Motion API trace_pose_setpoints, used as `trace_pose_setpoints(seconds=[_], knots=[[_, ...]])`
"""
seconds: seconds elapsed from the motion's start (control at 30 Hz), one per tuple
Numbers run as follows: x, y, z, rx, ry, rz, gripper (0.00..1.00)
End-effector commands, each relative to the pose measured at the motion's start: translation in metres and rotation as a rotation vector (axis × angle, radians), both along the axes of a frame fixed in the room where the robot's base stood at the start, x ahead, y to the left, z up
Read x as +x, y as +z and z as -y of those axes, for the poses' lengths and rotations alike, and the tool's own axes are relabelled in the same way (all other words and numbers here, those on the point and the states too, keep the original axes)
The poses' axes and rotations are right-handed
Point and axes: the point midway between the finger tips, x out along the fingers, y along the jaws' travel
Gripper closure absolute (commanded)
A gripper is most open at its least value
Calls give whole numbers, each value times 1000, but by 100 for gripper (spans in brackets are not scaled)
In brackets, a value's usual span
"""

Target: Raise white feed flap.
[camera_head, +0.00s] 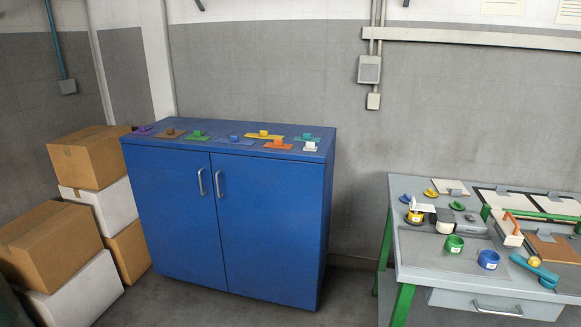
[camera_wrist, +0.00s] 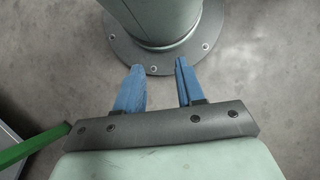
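My gripper (camera_wrist: 159,82) shows only in the wrist view. Its two blue fingers stand apart with nothing between them, above bare grey floor and close to my own round base. It is far from the bench things, which the wrist view does not show. In the head view, a small white plate (camera_head: 421,206) juts from a small dark and white machine (camera_head: 445,220) on the grey workbench at the right. It looks like the feed flap, but it is too small to be sure. I cannot tell its hinge or exact angle.
The workbench (camera_head: 420,260) has green legs and carries a green cup (camera_head: 453,244), a blue cup (camera_head: 488,259), a teal tool (camera_head: 535,270) and an orange-handled block (camera_head: 510,229). A blue cabinet (camera_head: 225,225) with several coloured knobbed plates stands left of it; stacked boxes (camera_head: 90,157) are farther left.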

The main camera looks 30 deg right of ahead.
Motion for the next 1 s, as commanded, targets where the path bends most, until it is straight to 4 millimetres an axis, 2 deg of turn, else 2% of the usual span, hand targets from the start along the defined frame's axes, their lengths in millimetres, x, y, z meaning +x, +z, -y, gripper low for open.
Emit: trace_pose_setpoints(seconds=[0.13,0.23,0.47,0.77,1.0], knots=[[8,-2,1,2,-7,4,62],[27,-4,5,6,-28,16,62],[108,-3,32,23,-118,68,62],[215,20,93,42,-236,141,62],[291,56,161,50,-325,201,62]])
